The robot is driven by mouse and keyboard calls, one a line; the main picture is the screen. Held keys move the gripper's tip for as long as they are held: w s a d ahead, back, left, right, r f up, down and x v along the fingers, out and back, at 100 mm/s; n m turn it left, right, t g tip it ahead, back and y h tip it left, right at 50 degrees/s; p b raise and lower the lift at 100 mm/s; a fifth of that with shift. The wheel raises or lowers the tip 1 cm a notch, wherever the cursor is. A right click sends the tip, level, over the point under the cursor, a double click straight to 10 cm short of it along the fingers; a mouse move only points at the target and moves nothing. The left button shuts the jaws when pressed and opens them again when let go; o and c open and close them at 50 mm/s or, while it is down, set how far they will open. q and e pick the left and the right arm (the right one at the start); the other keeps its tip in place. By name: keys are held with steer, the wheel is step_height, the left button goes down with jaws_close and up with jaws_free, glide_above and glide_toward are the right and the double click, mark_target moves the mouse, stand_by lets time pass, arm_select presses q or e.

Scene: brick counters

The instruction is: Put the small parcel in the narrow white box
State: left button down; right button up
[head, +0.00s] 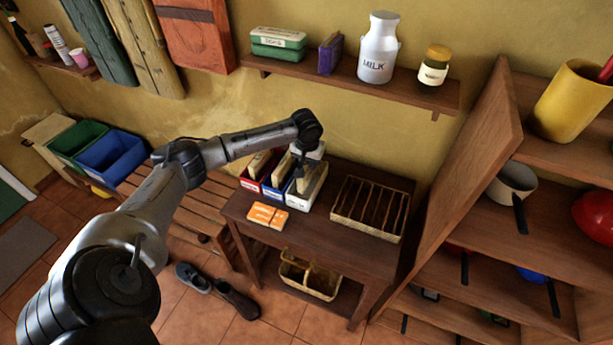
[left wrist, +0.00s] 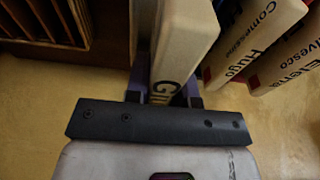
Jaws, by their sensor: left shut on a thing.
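The narrow white box (head: 309,194) stands on the small dark table, rightmost in a row beside a blue one and a red one. My left gripper (head: 300,170) points down at this box. In the left wrist view my left gripper (left wrist: 163,98) is shut on a pale parcel (left wrist: 186,38) with dark lettering starting "Gi", partly hidden by the fingers. In the head view a tan slab shows at the gripper, upright at the white box. I cannot tell how deep it sits or whether it touches the bottom. My right gripper is not in view.
The blue box (head: 277,187) and red box (head: 251,181) hold tan parcels. An orange and white pack (head: 267,216) lies in front. A slatted tray (head: 367,236) stands to the right. A wall shelf (head: 350,84) with a milk can hangs above. Bare tabletop (head: 318,234) shows in front.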

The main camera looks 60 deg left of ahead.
mark_target(308, 173)
arm_select(q)
steer(key=shift+f, duration=0.3)
step_height(308, 173, down, 5)
steer(key=shift+r+b, duration=0.1)
steer(key=shift+b, duration=0.4)
steer(key=shift+a+r, duration=0.1)
steer(key=c, duration=1)
jaws_free()
